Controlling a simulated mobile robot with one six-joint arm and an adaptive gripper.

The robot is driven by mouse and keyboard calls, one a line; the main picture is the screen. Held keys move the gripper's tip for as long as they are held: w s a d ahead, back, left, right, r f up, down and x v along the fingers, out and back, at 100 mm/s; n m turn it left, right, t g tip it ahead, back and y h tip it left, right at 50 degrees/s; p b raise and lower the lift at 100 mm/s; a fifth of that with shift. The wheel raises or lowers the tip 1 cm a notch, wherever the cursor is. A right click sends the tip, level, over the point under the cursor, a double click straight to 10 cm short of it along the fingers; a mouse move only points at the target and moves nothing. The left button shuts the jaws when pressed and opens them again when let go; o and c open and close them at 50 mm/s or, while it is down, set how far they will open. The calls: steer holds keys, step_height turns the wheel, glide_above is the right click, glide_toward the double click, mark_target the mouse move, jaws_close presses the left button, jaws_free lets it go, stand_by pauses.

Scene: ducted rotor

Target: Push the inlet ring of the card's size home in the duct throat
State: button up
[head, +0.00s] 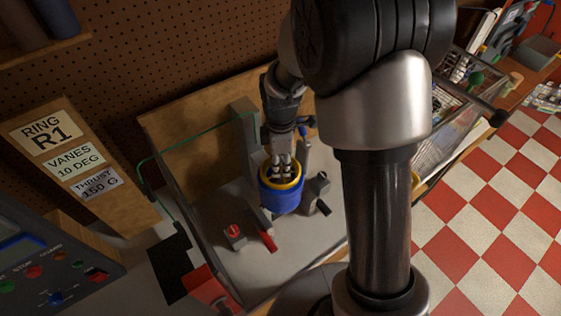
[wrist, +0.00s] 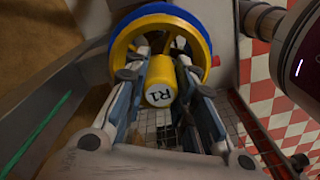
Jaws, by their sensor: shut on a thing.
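The blue duct (head: 281,202) stands on the grey bench surface, and it shows in the wrist view (wrist: 205,20). A yellow inlet ring (wrist: 209,58) sits at its mouth, and it also rims the top of the duct in the head view (head: 297,185). A yellow hub (wrist: 160,82) marked R1 stands in the ring's middle. My gripper (wrist: 162,68) is shut on this hub, one finger on each side. In the head view my gripper (head: 283,160) reaches down into the ring. The card (head: 62,150) reads RING R1. How deep the ring sits is hard to tell.
Small fixtures with red (head: 268,241) and black (head: 323,207) handles stand close around the duct. A green tube (head: 190,144) runs along the left. A control panel (head: 55,270) is at the lower left. A wire basket (head: 445,125) stands at the right, partly behind my arm.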

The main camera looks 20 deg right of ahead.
mark_target(281, 160)
steer(key=shift+f+b, duration=0.3)
steer(key=shift+f, duration=0.2)
steer(key=o, duration=1)
steer(key=shift+o, duration=0.2)
steer(key=shift+r, duration=0.1)
step_height(281, 160, up, 12)
steer(key=shift+s, duration=0.1)
steer(key=shift+s+m+b, duration=0.4)
steer(key=shift+b, duration=0.25)
steer(key=s+f+m+t+b, duration=0.2)
steer(key=s+f+m+b, duration=0.2)
steer(key=s+m+b, duration=0.3)
steer(key=s+f+m+t+b, duration=0.2)
steer(key=s+f+m+b, duration=0.2)
steer(key=s, duration=0.9)
steer(key=m+b, duration=0.3)
steer(key=b, duration=0.1)
steer(key=shift+s+m+t+b, duration=0.25)
steer(key=shift+m+t+b, duration=0.05)
steer(key=shift+m, duration=0.1)
